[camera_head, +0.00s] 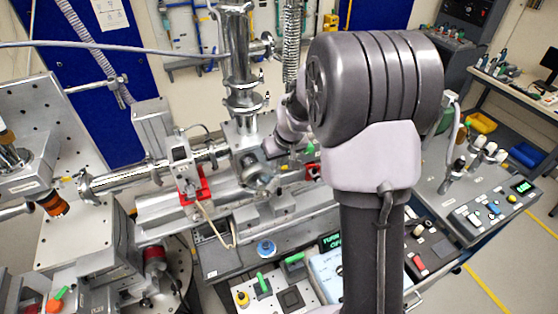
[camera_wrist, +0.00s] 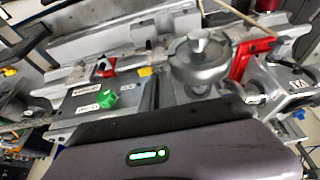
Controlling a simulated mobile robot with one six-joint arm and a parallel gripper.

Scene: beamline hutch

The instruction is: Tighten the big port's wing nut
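In the wrist view, a round silver port (camera_wrist: 198,72) shows at the upper centre, with a pale metal piece (camera_wrist: 199,44) standing up on it that may be the wing nut. My gripper's grey body (camera_wrist: 190,152), with green lights, fills the bottom of that view. Its fingertips do not show clearly. In the head view, my gripper (camera_head: 273,148) is a small dark end beside the steel chamber (camera_head: 242,133), mostly hidden by my arm. A round, glassy port (camera_head: 258,176) faces forward just below it. I cannot tell whether they touch.
A red bracket (camera_head: 194,190) stands left of the port and shows beside it in the wrist view (camera_wrist: 243,60). A steel beam pipe (camera_head: 125,178) runs left. A green knob (camera_wrist: 104,97) sits on a grey box. Control panels (camera_head: 285,285) stand in front.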

